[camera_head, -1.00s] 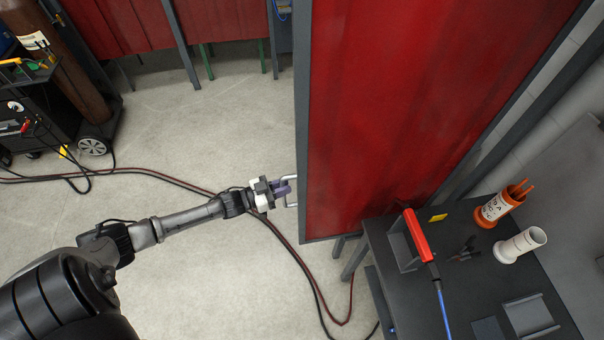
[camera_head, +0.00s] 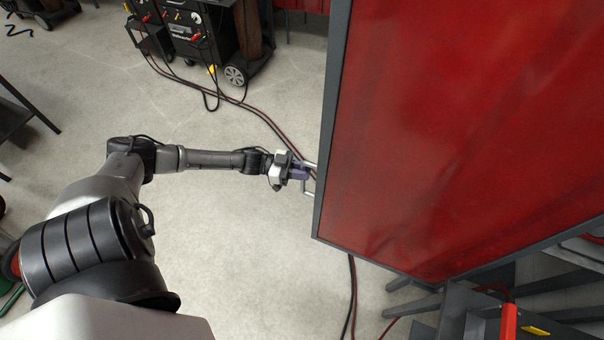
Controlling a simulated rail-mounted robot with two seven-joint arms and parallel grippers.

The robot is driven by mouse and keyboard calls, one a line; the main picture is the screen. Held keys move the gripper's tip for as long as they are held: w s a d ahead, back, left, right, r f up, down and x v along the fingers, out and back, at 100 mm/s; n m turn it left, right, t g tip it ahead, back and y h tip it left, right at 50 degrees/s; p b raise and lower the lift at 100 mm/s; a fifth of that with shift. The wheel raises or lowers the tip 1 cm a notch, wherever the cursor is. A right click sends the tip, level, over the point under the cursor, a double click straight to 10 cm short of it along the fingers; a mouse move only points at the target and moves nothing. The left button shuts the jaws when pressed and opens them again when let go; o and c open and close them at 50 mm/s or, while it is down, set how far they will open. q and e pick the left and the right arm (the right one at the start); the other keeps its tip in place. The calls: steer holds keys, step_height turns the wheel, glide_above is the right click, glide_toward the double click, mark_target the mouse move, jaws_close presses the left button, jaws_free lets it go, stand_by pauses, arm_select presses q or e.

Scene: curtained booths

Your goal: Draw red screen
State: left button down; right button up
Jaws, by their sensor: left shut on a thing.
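The red screen (camera_head: 450,130) is a translucent red panel in a grey frame, filling the right half of the head view. A small metal handle (camera_head: 308,189) sticks out from the left edge of its frame. My left gripper (camera_head: 303,173) comes in from the left and is shut on this handle, its purple fingers at the bar. The fingertips partly hide the handle's upper part. My right gripper is not in view.
A wheeled black cart (camera_head: 195,35) stands at the back. Cables (camera_head: 265,115) cross the floor behind my gripper. The floor to the left is mostly open.

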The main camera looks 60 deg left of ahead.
arm_select(q)
steer(key=shift+s+a, duration=0.15)
steer(key=shift+a, duration=0.1)
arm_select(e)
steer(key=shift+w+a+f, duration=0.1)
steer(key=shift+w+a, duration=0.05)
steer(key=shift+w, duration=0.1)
arm_select(q)
steer(key=c, duration=1.5)
jaws_free()
steer(key=shift+a, duration=0.1)
steer(key=o, duration=0.3)
steer(key=shift+s+a, duration=0.15)
steer(key=shift+o, duration=0.5)
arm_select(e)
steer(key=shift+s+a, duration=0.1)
arm_select(q)
steer(key=b+v, duration=0.1)
steer(key=v, duration=1.2)
steer(key=shift+s+a, duration=0.15)
steer(key=shift+s, duration=0.15)
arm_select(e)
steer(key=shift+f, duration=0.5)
